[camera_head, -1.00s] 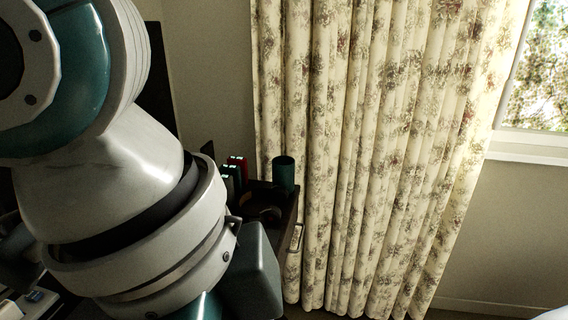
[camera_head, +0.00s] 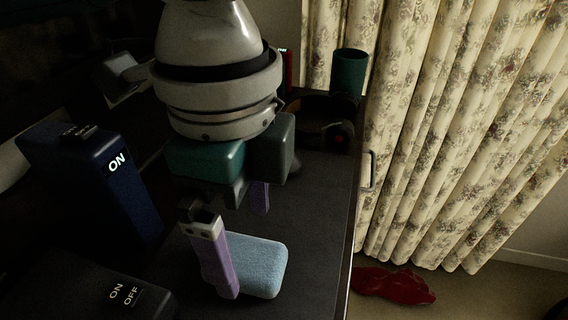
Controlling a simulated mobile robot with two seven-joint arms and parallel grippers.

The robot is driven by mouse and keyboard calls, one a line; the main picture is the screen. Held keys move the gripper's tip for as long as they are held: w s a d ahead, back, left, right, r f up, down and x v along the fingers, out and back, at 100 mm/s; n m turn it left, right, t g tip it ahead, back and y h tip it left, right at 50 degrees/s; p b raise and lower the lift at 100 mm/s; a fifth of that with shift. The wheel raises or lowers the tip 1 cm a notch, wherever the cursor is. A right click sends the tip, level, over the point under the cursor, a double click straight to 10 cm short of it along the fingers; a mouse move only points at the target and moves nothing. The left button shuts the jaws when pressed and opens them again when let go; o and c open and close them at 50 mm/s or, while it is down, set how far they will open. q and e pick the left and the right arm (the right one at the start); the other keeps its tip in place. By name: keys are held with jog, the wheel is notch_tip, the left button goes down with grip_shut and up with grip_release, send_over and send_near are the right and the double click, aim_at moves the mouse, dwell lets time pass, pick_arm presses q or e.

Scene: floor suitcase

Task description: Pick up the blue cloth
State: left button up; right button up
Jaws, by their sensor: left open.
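The blue cloth (camera_head: 262,266) is a light blue, rounded pad lying flat on a dark desktop. My left gripper (camera_head: 243,252) reaches down from the top with its two purple fingers apart. The near finger hides the left part of the cloth, and the far finger shows behind the cloth's far edge. The gripper is open and holds nothing. I cannot tell how high the fingertips are above the cloth. My right gripper is out of view.
A dark blue box (camera_head: 90,190) marked ON stands left on the desk (camera_head: 315,215). A black box (camera_head: 85,290) marked ON and OFF is front left. A dark green cup (camera_head: 348,74) and headphones (camera_head: 325,122) are at the back. Red fabric (camera_head: 393,285) lies on the floor.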

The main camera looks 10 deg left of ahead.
aim_at(250, 257)
pick_arm(q)
notch_tip(250, 257, down, 4)
jog(key=shift+b, duration=0.55)
jog(key=c, duration=1.3)
jog(key=shift+o, duration=0.2)
notch_tip(250, 257, up, 20)
jog(key=p, duration=0.6)
jog(key=shift+w, duration=0.1)
